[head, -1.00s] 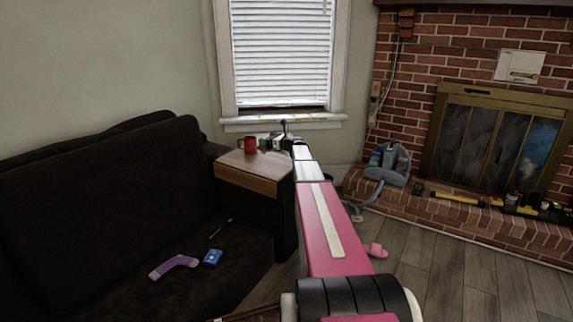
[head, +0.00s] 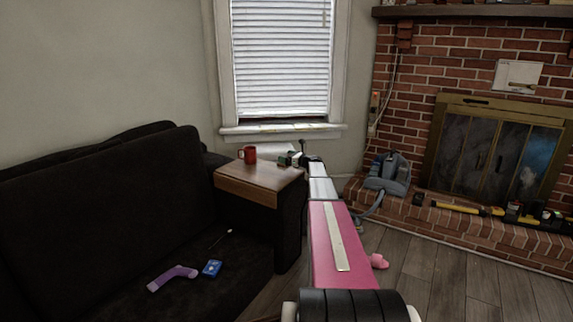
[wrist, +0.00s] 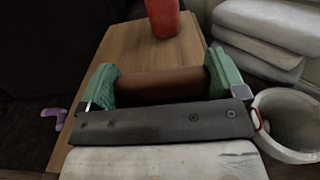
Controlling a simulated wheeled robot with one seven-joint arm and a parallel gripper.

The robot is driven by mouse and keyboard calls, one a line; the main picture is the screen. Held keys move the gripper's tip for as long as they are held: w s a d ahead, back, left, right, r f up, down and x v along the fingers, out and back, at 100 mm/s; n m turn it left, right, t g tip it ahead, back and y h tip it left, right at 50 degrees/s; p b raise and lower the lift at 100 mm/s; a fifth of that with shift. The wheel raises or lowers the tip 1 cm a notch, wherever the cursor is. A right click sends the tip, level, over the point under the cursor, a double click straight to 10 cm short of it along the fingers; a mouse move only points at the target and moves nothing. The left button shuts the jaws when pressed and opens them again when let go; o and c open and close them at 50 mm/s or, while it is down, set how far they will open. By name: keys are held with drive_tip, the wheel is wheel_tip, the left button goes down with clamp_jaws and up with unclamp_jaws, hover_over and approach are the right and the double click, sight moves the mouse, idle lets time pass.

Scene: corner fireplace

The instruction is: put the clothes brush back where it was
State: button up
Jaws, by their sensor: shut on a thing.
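The clothes brush, a brown rounded bar (wrist: 162,86), lies crosswise between the green fingers of my gripper (wrist: 160,84) in the wrist view. My gripper is shut on it, over or near the wooden side table (wrist: 88,118). In the head view my gripper (head: 293,159) is at the table's back right corner, right of the red mug (head: 248,154). The brush cannot be made out there. The mug also shows beyond the brush in the wrist view (wrist: 163,18). The brush's underside and its gap to the tabletop are hidden.
The wooden top (head: 250,181) has bare room at its front and left. A dark sofa (head: 90,220) with a purple sock-like thing (head: 173,277) and a blue item (head: 212,268) stands left. In the wrist view a white stack (wrist: 268,35) and white bin (wrist: 290,125) lie right.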

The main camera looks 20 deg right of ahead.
drive_tip(key=shift+f, duration=1.7)
drive_tip(key=shift+f, duration=0.1)
drive_tip(key=o, duration=0.8)
drive_tip(key=shift+c, duration=0.2)
drive_tip(key=shift+s, duration=0.15)
drive_tip(key=v, duration=1.1)
drive_tip(key=shift+s+d, duration=0.25)
drive_tip(key=shift+d, duration=0.05)
drive_tip(key=shift+s+d, duration=0.1)
